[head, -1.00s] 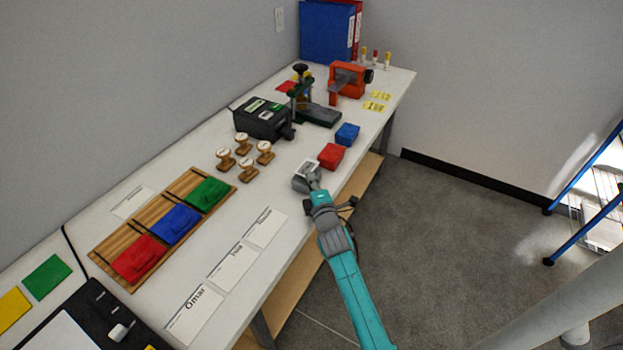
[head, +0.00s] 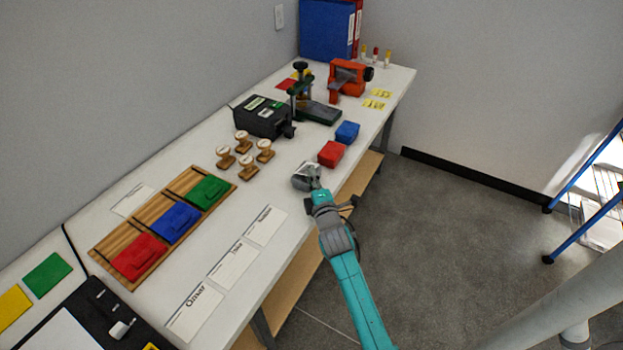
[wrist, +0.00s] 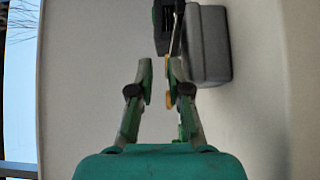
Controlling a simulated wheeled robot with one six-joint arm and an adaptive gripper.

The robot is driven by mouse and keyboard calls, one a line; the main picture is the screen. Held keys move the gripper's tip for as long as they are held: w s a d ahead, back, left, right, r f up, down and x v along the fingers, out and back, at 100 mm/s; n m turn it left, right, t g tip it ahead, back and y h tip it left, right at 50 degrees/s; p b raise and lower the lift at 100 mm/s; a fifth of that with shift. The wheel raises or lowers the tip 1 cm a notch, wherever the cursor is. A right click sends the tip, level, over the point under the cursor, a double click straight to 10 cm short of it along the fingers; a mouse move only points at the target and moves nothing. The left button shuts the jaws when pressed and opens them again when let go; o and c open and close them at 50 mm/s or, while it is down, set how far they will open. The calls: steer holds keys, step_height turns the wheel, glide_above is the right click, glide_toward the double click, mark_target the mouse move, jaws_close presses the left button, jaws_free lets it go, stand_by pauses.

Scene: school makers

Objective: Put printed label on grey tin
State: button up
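The grey tin (head: 300,183) stands near the front edge of the worktable, left of a red tin. A small white patch, apparently the printed label (head: 309,170), shows at its top, beside my gripper (head: 317,186). In the wrist view the grey tin (wrist: 209,45) is beyond and right of my fingers. My gripper (wrist: 159,82) has its two fingers apart, with a gap between them. A thin pale strip lies along the tin's left side, next to a black and green piece; I cannot tell whether it is the label or whether it touches the tin.
A red tin (head: 332,154) and a blue tin (head: 347,133) stand close behind the grey one. Wooden stamps (head: 245,160) and a black label printer (head: 263,118) are further left. Name cards (head: 233,264) lie along the front edge. The table between stamps and cards is clear.

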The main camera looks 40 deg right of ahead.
steer(key=v, duration=1.1)
steer(key=shift+a, duration=0.1)
steer(key=s+a+f+m+y, duration=0.2)
steer(key=s+a+m, duration=0.1)
steer(key=s+a, duration=0.5)
steer(key=s+a+f+m+y, duration=0.25)
steer(key=s+a, duration=0.35)
steer(key=s, duration=0.5)
steer(key=s+a+r+m+y, duration=0.1)
steer(key=s+r+m, duration=0.1)
steer(key=s, duration=0.4)
steer(key=s+a+r+m+g+y, duration=0.1)
steer(key=s+a+r+m, duration=0.1)
steer(key=s, duration=0.4)
steer(key=s+a+r+m+y, duration=0.1)
steer(key=s+a+r+m, duration=0.1)
steer(key=s, duration=0.4)
steer(key=shift+a+r+m+g, duration=0.25)
steer(key=shift+m+g, duration=0.05)
steer(key=shift+m, duration=0.45)
